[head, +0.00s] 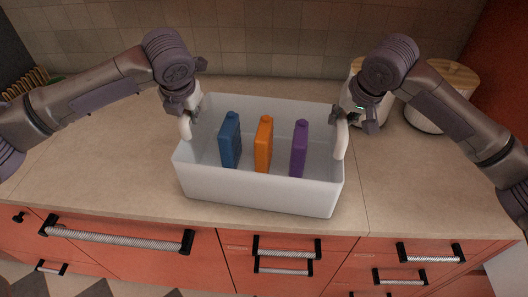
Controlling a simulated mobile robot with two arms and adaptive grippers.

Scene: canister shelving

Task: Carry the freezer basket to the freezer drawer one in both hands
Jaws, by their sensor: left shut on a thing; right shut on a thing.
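The freezer basket (258,190) is a white open-topped bin on the beige countertop, with a white handle at each end. It holds a blue (231,141), an orange (264,145) and a purple (299,149) bottle, all upright. My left gripper (187,118) is shut on the left handle. My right gripper (344,114) is shut on the right handle. The fingertips are partly hidden. I cannot tell whether the basket rests on the counter or is just above it. Orange-red drawers with ribbed handles are below the counter; I cannot tell which is freezer drawer one.
White canisters with wooden lids (452,80) stand at the back right, partly behind my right arm. A wooden rack (24,82) is at the far left. The counter (95,185) is clear left of the basket. A tiled wall (270,45) closes the back.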

